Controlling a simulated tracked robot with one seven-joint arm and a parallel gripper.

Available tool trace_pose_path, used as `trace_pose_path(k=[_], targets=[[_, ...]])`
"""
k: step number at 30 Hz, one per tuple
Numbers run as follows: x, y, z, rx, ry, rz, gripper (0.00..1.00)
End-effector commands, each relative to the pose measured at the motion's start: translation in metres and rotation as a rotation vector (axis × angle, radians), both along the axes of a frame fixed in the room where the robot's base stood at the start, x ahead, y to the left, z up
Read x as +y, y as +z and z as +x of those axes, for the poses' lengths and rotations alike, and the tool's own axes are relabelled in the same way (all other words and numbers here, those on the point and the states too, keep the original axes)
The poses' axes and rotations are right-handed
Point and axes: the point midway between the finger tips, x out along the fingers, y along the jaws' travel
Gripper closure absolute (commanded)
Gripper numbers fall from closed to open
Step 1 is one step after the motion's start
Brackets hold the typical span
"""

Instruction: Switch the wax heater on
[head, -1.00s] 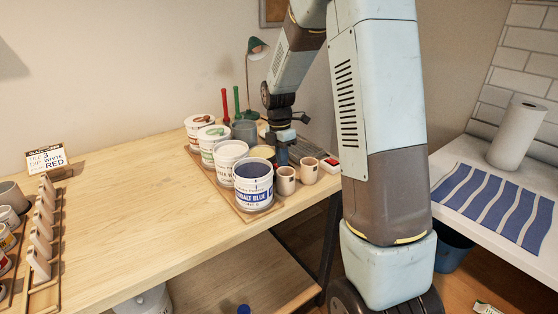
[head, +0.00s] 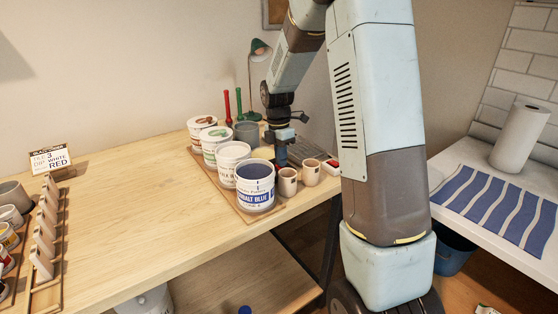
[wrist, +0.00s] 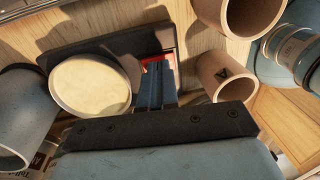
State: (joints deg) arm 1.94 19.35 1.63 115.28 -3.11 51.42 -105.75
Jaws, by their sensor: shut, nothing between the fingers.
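The wax heater shows in the wrist view as a round dark pan of cream wax (wrist: 88,84) beside a dark flat base (wrist: 100,42). My gripper (wrist: 156,68) is shut and empty, pointing down just right of the pan. Small red parts, perhaps the heater's switch, show around the blue fingertips, which mostly hide them. I cannot tell whether the tips touch the red part or how it is set. In the head view my gripper (head: 281,158) is low behind the cobalt blue pail, and the heater is mostly hidden.
The cobalt blue pail (head: 255,188) and two small tan cups (head: 288,182) stand close in front of my gripper. More pails (head: 216,146) and a grey mug (head: 246,133) stand to the left. A green lamp (head: 260,49) is behind. The table's middle (head: 130,210) is clear.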

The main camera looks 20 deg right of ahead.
Motion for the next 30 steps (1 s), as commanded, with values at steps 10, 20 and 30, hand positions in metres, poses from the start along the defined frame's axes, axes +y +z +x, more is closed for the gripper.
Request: trace_pose_path(k=[10, 20, 30], targets=[[0.0, 0.018, -0.002, -0.002, 0.001, 0.0, 1.0], [-0.002, 0.081, -0.009, -0.004, 0.001, 0.0, 1.0], [-0.002, 0.13, -0.015, -0.001, 0.005, 0.0, 1.0]])
